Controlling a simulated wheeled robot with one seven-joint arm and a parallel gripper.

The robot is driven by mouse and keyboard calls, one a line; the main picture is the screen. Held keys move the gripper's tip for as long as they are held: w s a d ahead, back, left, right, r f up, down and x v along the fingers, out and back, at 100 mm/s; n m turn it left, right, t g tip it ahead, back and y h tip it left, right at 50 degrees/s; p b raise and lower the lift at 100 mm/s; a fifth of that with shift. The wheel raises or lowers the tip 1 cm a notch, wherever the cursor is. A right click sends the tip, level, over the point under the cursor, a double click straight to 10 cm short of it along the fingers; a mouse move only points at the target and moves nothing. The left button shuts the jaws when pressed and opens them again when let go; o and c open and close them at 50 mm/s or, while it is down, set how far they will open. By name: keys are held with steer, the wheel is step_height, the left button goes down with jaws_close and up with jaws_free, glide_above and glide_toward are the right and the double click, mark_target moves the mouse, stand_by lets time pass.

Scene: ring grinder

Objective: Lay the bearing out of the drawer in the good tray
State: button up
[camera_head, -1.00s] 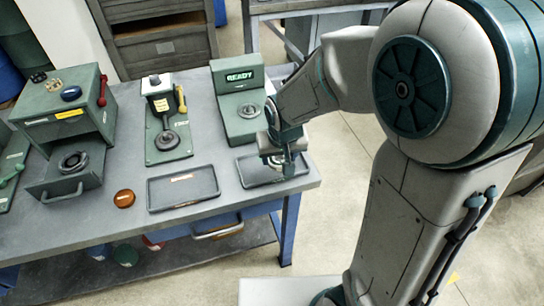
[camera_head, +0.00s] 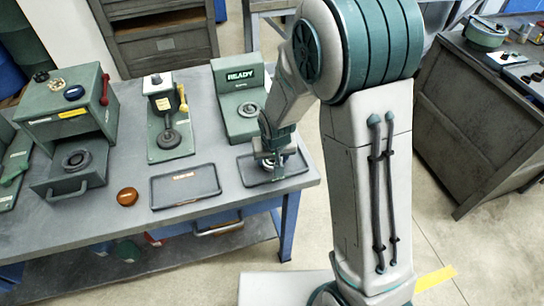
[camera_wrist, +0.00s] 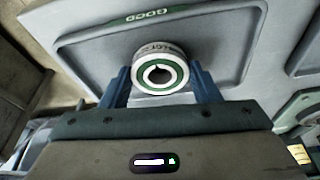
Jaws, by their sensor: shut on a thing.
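The bearing, a silver ring with a green band on its face and a dark hole (camera_wrist: 143,76), is between the two blue fingers of my gripper (camera_wrist: 160,90) in the wrist view. My gripper is shut on it. The good tray, grey with a raised rim and a green GOOD label (camera_wrist: 147,15), lies behind the bearing there. In the head view my gripper (camera_head: 273,168) points down over the good tray (camera_head: 250,178) at the table's right end. I cannot tell whether the bearing touches the tray floor.
A second tray (camera_head: 185,188) with an orange label lies left of the good tray. An amber disc (camera_head: 127,197) lies beside it. The green machine with the READY screen (camera_head: 241,100) stands just behind the good tray. The table's right edge is close.

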steer(key=shift+f+b, duration=0.25)
steer(key=shift+b, duration=0.05)
steer(key=o, duration=1.1)
steer(key=shift+r, duration=0.1)
steer(key=shift+o, duration=0.2)
